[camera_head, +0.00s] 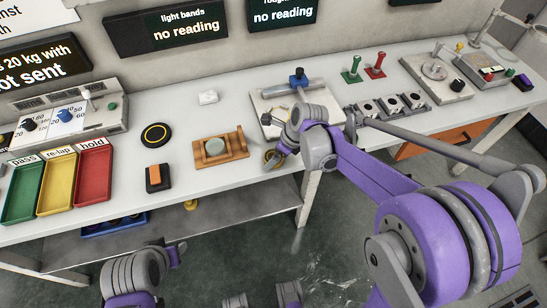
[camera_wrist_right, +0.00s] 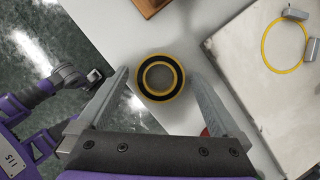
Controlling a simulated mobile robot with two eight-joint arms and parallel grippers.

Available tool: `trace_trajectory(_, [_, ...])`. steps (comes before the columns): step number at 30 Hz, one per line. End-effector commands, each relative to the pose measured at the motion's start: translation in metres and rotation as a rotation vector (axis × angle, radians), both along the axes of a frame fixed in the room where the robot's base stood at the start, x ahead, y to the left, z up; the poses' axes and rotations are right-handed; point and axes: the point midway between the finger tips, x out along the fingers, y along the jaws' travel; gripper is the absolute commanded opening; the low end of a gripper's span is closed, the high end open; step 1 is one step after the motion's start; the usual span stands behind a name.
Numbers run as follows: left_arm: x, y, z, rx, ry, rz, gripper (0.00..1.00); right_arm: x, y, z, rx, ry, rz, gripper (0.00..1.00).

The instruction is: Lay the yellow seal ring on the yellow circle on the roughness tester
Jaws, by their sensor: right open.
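The yellow seal ring (camera_wrist_right: 140,78), with a black band between its yellow edges, lies flat near the front edge of the white bench. It also shows in the head view (camera_head: 267,158), beside my right gripper (camera_head: 279,155). In the right wrist view, my right gripper (camera_wrist_right: 157,68) is open, its fingers on either side of the ring with gaps. The roughness tester's pale plate (camera_wrist_right: 233,75) lies to the right, with a yellow circle (camera_wrist_right: 265,52) outlined on it. In the head view my arm partly covers the tester (camera_head: 262,98). My left gripper (camera_head: 177,251) is low, off the bench front; its jaws are unclear.
A wooden fixture (camera_head: 235,150) holding a pale green disc stands left of the ring. Grey blocks (camera_wrist_right: 296,14) stand beside the tester's circle.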

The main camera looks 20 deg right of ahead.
Motion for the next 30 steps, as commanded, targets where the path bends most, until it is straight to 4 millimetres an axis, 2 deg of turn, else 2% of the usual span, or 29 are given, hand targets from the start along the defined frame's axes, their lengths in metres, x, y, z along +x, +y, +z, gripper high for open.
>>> trace_trajectory(5, [0.000,0.000,0.000,0.000,0.000,0.000,0.50,0.000,0.000,0.000,0.000,0.000,0.000,1.00])
trace_trajectory(18, [0.000,0.000,0.000,0.000,0.000,0.000,0.50,0.000,0.000,0.000,0.000,0.000,0.000,0.21])
trace_trajectory(19, [0.000,0.000,0.000,0.000,0.000,0.000,0.50,0.000,0.000,0.001,0.000,0.000,0.000,0.18])
trace_trajectory(20, [0.000,0.000,0.000,0.000,0.000,0.000,0.50,0.000,0.000,0.001,0.000,0.000,0.000,0.10])
trace_trajectory(26, [0.000,0.000,0.000,0.000,0.000,0.000,0.50,0.000,0.000,0.002,0.000,0.000,0.000,0.09])
trace_trajectory(30, [0.000,0.000,0.003,0.000,-0.001,0.000,0.50,0.000,0.000,0.018,0.000,0.000,0.000,0.09])
